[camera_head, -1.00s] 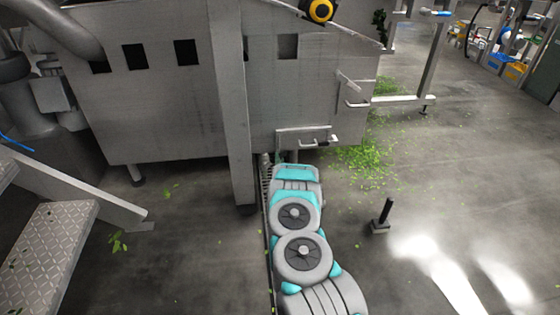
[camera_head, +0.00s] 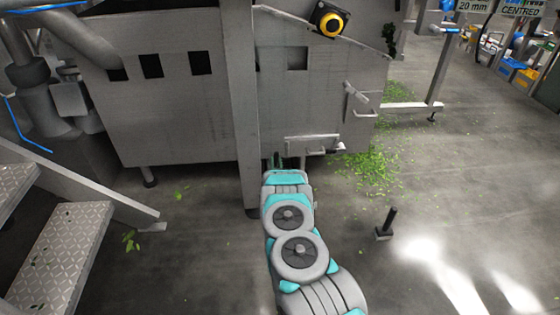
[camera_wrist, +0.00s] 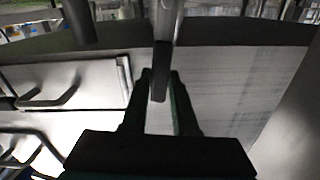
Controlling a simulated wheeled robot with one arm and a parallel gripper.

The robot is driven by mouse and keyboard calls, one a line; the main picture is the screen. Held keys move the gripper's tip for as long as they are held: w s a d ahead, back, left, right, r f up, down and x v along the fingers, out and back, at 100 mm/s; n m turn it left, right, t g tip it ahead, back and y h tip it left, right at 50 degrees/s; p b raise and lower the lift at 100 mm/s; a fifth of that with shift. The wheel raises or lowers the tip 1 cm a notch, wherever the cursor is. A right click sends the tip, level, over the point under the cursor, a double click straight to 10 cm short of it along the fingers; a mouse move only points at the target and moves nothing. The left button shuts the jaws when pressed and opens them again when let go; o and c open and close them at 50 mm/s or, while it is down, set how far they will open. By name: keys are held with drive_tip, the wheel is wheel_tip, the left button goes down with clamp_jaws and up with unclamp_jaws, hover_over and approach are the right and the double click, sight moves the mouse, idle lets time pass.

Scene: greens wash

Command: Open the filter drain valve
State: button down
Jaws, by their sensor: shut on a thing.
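My gripper (camera_wrist: 160,76) shows in the wrist view with its two dark fingers on either side of a grey bar-like lever (camera_wrist: 159,85). It is shut on this lever, which looks like the valve handle. The lever runs down from a grey upright piece at the top of the picture. In the head view my gripper (camera_head: 283,161) is at the lower edge of the steel machine, just right of the upright post. The valve body is not clear there, and my arm hides part of that spot.
The steel machine (camera_head: 190,110) fills the back. Its post (camera_head: 243,120) stands close left of my arm. A panel with a handle (camera_head: 312,146) is just right of my gripper. Diamond-plate steps (camera_head: 65,245) stand left, a small black post (camera_head: 386,224) right. Green leaves (camera_head: 370,170) litter the floor.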

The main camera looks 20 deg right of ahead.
drive_tip(key=shift+w+a+r+n+p, duration=0.2)
drive_tip(key=shift+a+n+p, duration=0.1)
drive_tip(key=shift+a+n, duration=0.35)
drive_tip(key=shift+f, duration=0.1)
drive_tip(key=c, duration=0.7)
unclamp_jaws()
drive_tip(key=shift+v, duration=3.9)
